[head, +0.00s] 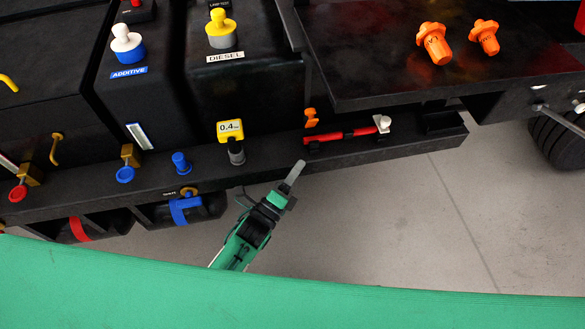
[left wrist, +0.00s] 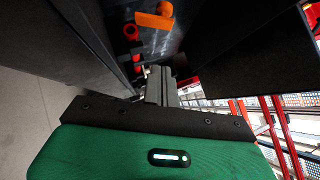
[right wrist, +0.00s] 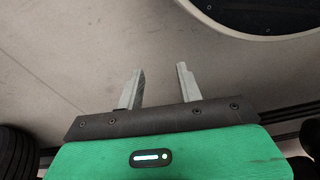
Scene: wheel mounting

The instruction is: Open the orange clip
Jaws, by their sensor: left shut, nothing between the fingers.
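The orange clip (head: 311,118) sits on the black ledge, just above the left end of a red bar (head: 345,134). In the left wrist view an orange piece (left wrist: 153,20), which looks like the clip, lies beyond the fingertips near the top. My left gripper (head: 296,170) is shut and empty, just in front of the ledge and below the clip, apart from it. Its closed fingers also show in the left wrist view (left wrist: 160,85). My right gripper (right wrist: 158,80) is open and empty over the grey floor; it is not in the head view.
A yellow gauge (head: 230,130) stands on the ledge (head: 400,143) left of the clip. A white knob (head: 383,123) is at the red bar's right end. Two orange caps (head: 435,43) (head: 484,37) stand on the black deck above. Floor at lower right is clear.

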